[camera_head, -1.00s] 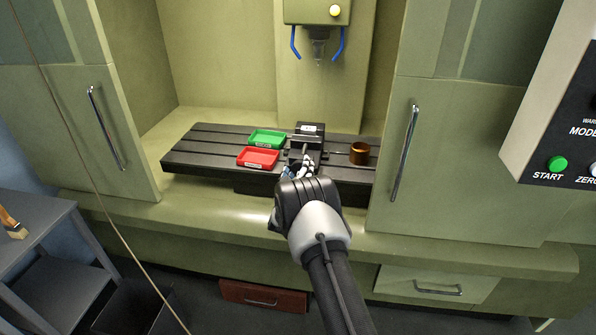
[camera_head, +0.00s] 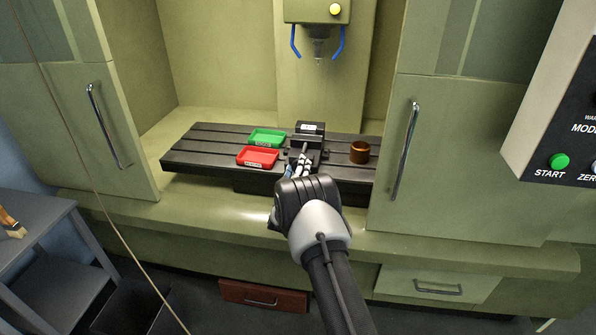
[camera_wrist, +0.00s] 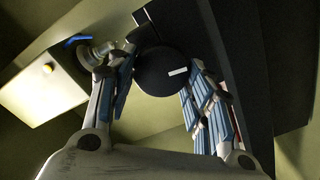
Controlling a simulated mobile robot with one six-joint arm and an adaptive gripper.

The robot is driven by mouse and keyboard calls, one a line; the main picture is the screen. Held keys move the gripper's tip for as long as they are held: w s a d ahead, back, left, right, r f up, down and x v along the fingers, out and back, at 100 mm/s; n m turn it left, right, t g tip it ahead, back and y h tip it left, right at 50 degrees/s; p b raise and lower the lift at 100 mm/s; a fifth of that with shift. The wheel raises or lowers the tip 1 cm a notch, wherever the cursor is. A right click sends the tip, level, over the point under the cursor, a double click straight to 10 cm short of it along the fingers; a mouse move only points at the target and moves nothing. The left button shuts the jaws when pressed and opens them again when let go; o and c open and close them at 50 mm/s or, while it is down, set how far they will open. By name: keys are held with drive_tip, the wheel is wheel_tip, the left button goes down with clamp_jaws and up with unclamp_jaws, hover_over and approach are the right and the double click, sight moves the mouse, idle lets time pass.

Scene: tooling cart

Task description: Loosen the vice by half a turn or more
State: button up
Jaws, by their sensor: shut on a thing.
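The vice (camera_head: 310,128) stands on the dark slotted machine table, just beyond my gripper. In the wrist view the round black end of the vice's handle (camera_wrist: 160,80), with a short white mark right of its middle, sits between my two fingers. My gripper (camera_wrist: 161,88) is shut on this handle, one finger on each side. In the head view my gripper (camera_head: 299,166) is at the near side of the vice, and my wrist hides much of the handle.
A green tray (camera_head: 267,131) and a red tray (camera_head: 250,163) lie left of the vice. A brown cylinder (camera_head: 359,152) stands to its right. The cabinet sides and door handles flank the table. A spindle (camera_head: 318,48) hangs above.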

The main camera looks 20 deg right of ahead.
drive_tip(key=shift+n, duration=1.4)
drive_tip(key=o, duration=1)
drive_tip(key=shift+o, duration=0.2)
drive_tip(key=shift+a, duration=0.1)
drive_tip(key=v, duration=1.2)
